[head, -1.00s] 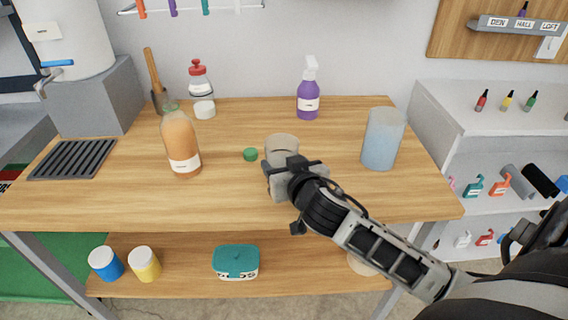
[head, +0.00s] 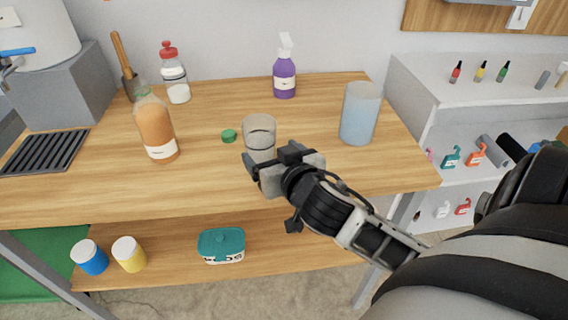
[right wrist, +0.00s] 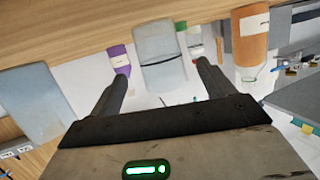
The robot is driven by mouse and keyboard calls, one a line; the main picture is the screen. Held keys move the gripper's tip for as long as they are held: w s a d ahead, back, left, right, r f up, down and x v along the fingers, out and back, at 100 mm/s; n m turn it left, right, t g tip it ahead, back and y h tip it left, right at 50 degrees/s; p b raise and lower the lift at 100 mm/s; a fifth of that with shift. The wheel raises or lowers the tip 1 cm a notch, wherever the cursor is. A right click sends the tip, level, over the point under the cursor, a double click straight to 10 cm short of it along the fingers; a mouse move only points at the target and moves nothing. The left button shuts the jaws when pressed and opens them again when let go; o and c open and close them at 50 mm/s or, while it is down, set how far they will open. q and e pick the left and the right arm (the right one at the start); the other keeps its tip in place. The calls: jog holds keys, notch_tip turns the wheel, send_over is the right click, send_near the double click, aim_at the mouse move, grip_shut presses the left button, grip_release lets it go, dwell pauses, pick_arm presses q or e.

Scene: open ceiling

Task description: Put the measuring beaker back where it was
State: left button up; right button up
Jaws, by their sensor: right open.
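The measuring beaker, a clear greyish glass cylinder (head: 259,134), stands upright on the wooden workbench (head: 205,190), just right of a small green cap (head: 229,136). My right gripper (head: 268,158) is at its near side, jaws open towards it, hiding its lower part in the head view. In the right wrist view the beaker (right wrist: 160,48) appears upside down, lined up between the two spread fingers (right wrist: 160,72). I cannot tell whether the fingertips reach past its near wall. Nothing is gripped. My left gripper is not in view.
An orange bottle (head: 155,127) stands left, a bluish translucent container (head: 360,113) right. A purple spray bottle (head: 284,78) and a red-topped bottle (head: 173,75) stand behind. The bench front is mostly clear. A teal box (head: 221,245) sits on the lower shelf.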

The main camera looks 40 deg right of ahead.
jog(key=v, duration=0.4)
jog(key=shift+s+a, duration=0.1)
jog(key=shift+s, duration=0.3)
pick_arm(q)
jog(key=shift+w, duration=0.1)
pick_arm(e)
jog(key=shift+s+a+r, duration=0.1)
jog(key=shift+s+r, duration=0.15)
jog(key=shift+s, duration=0.3)
